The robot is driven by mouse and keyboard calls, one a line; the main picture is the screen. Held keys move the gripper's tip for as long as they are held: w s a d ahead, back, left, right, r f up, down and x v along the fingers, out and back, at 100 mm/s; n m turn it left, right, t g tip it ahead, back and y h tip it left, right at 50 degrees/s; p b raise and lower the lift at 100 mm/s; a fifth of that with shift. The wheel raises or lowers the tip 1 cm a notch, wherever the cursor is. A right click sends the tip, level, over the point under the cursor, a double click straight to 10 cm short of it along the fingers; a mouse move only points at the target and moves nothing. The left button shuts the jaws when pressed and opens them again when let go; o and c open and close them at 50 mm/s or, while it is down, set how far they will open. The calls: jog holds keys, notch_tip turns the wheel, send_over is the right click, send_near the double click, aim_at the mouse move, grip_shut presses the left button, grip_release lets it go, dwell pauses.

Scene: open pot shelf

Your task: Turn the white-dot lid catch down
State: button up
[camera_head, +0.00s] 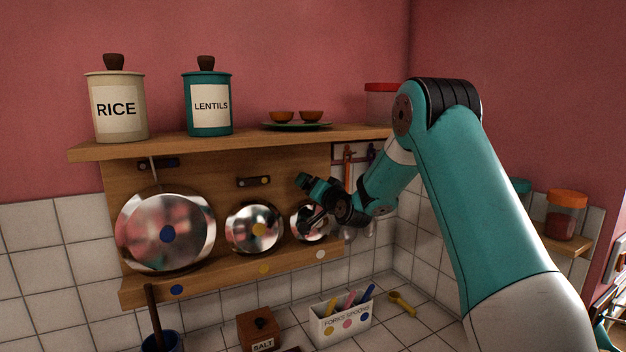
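Three shiny metal lids lean in the wooden rack. The smallest lid (298,219) is on the right, above the white dot (320,254) on the rack's front edge. My gripper (306,226) is in front of this lid, with its fingers pointing left; whether they touch anything is unclear. The fingers are too small and dark to tell open from shut. The white-dot lid catch cannot be made out; my gripper and wrist cover the board above the small lid. The yellow-dot catch (254,182) lies level above the middle lid (254,228). The blue-dot catch (160,164) is above the large lid (166,230).
The upper shelf (240,143) holds a rice canister (118,106), a lentils canister (207,103) and small bowls on a plate (297,125). Utensils hang to the right, close to my wrist. Below stand a salt box (259,330) and a forks-and-spoons holder (341,325).

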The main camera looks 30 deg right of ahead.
jog(key=shift+w, duration=0.75)
jog(key=shift+d, duration=0.1)
